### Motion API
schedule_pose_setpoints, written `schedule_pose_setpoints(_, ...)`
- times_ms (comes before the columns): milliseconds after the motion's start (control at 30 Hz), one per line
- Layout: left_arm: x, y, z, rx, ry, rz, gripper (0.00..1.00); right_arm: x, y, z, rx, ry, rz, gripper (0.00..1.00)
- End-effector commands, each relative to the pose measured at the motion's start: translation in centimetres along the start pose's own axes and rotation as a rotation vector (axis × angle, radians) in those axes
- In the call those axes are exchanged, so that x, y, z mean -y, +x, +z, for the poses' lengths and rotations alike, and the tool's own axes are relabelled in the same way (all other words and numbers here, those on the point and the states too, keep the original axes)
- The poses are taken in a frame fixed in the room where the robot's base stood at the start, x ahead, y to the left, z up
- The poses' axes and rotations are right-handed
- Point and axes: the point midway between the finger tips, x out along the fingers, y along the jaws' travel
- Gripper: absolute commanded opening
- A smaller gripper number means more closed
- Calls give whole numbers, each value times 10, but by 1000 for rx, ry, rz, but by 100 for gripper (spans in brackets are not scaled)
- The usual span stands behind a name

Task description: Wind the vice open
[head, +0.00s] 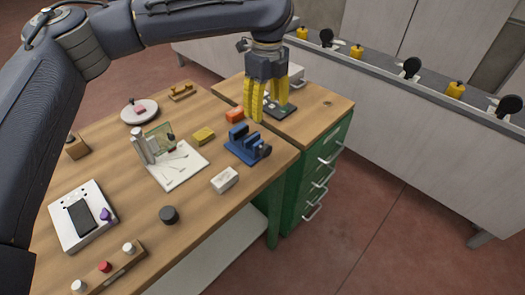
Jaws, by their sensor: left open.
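The blue vice (245,147) stands on the wooden workbench near its right edge. A dark round part shows at its front right end; its handle is too small to make out clearly. My left gripper (256,112) has yellow fingers pointing down. It is open, above and behind the vice, near a dark green flat item (281,108) on the cabinet top. I see nothing held between the fingers. My right gripper is not in view.
A green drawer cabinet (318,165) adjoins the bench.

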Motion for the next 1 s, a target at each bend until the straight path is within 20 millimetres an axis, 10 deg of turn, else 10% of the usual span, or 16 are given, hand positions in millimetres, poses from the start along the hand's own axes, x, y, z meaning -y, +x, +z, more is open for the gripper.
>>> schedule_pose_setpoints(1000,0,156,0,-2,-2,0,63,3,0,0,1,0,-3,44)
